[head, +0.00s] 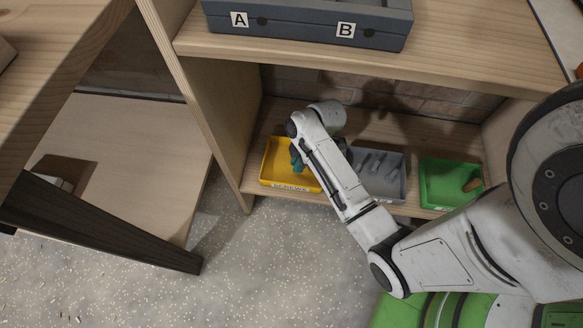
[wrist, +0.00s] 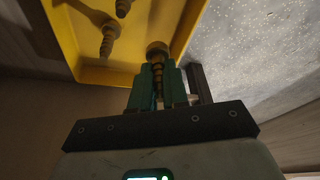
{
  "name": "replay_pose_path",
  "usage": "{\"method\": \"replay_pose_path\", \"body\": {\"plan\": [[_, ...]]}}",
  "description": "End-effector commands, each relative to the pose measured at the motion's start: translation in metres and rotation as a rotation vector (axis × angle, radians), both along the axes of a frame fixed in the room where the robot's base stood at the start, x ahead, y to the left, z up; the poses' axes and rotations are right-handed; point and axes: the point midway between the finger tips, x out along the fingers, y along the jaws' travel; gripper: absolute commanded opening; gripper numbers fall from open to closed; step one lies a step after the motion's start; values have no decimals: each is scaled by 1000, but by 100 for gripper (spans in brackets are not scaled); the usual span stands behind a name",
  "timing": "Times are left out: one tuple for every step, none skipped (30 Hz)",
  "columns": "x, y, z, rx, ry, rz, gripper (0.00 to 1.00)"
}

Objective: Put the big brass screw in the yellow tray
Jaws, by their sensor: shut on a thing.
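The yellow tray (head: 275,165) stands on the lower shelf, and a label on its front edge reads like "SCREWS". In the wrist view the tray (wrist: 90,68) fills the upper left, with two brass screws (wrist: 110,38) (wrist: 123,7) lying in it. My gripper (wrist: 157,78) has green-blue fingers and is shut on a brass screw (wrist: 157,55), whose head points toward the tray. The held screw's head overlaps the tray's rim in the picture; I cannot tell its height above it. In the head view my gripper (head: 297,158) is over the tray's right part, mostly hidden by my arm.
A grey tray (head: 393,186) with several dark pieces stands right of the yellow one. A green tray (head: 436,187) holds a brownish piece (head: 472,185). The upper shelf (head: 440,63) bears a dark case (head: 300,28) marked A and B. A wooden upright (head: 215,115) stands close on the left.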

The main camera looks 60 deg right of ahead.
Motion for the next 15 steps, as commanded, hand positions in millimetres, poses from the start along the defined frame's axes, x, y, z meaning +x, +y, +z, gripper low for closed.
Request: {"method": "replay_pose_path", "body": {"plan": [[6, -2, -10, -1, -1, -1, 0], [9, -2, -13, -1, -1, 0, 0], [11, -2, -15, -1, -1, 0, 0], [13, -2, -17, 0, 0, 0, 0], [14, -2, -18, -1, -1, 0, 0], [16, -3, -19, -1, -1, 0, 0], [17, -3, -20, -1, -2, -1, 0], [18, -3, -21, -1, -2, -1, 0], [19, -3, -23, -1, -2, -1, 0], [21, -3, -26, 0, -2, -2, 0], [23, -4, -29, 0, 0, -1, 0], [26, -4, -34, -1, -1, 0, 0], [24, -4, -39, 1, 1, -2, 0], [24, -4, -44, 1, 1, -2, 0], [24, -4, -50, 0, 0, -2, 0]]}}
